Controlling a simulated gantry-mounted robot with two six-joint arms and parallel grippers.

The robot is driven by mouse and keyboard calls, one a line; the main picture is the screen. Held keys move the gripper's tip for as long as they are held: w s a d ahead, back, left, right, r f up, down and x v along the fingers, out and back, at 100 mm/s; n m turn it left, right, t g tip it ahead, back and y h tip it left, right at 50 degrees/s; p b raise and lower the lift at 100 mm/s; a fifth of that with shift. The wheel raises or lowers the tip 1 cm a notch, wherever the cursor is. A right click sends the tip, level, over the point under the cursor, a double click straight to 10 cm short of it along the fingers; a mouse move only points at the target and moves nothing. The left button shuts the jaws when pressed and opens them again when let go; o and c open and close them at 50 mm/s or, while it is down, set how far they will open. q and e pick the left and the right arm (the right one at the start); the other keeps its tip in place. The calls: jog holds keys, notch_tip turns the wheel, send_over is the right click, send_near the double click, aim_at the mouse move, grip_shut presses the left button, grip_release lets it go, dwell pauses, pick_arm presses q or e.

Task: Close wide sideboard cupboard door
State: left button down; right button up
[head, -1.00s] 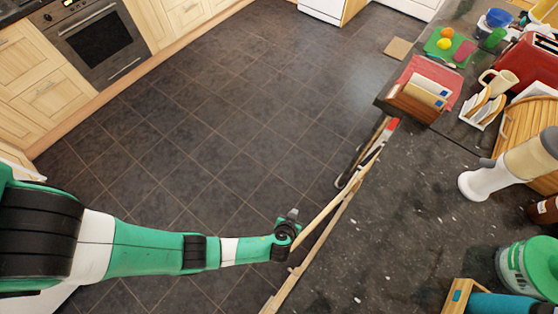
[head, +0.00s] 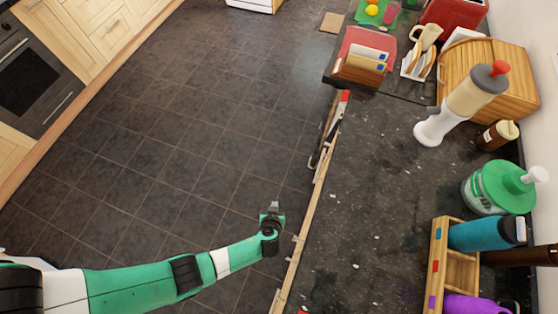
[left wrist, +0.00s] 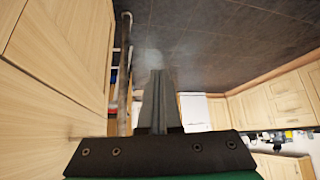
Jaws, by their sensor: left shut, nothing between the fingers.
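The sideboard (head: 380,220) has a dark speckled top, and pale wooden fronts run along its left edge in the head view. The wide cupboard door (head: 318,195) shows as a thin wooden strip, close along that edge; I cannot tell whether it is fully flush. In the left wrist view, pale wooden panels (left wrist: 50,55) fill the left side. My left gripper (head: 274,206) is shut and empty, just out from the fronts; its fingers also show in the left wrist view (left wrist: 159,85). No contact with the door is visible. My right gripper is not in view.
The tiled floor (head: 190,130) is clear.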

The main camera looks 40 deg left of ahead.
pick_arm(q)
jog(key=w+d+r+p, duration=0.2)
jog(key=d+r+p, duration=0.3)
jog(key=r+p, duration=0.2)
jog(key=shift+r, duration=0.45)
